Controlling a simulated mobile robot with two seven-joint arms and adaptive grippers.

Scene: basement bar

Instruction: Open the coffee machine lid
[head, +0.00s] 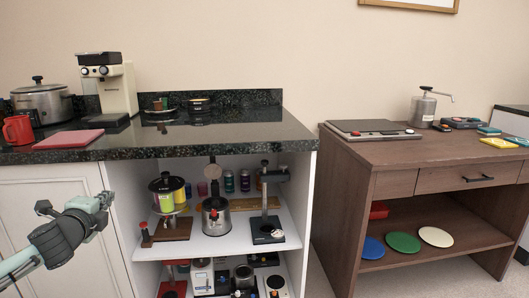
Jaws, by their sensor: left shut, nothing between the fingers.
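The coffee machine (122,88) is cream-coloured and stands on the dark stone counter at the left, near the wall. Its black lid (99,58) is on top and looks down, though its exact seating is too small to tell. My left gripper (105,200) is grey-green, shut and empty. It is low at the left, in front of the white cabinet and below the counter edge, well apart from the machine. My right gripper is not in view.
The counter's (235,131) right part is clear. Open shelves below hold several devices. A wooden desk (405,150) stands at right.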

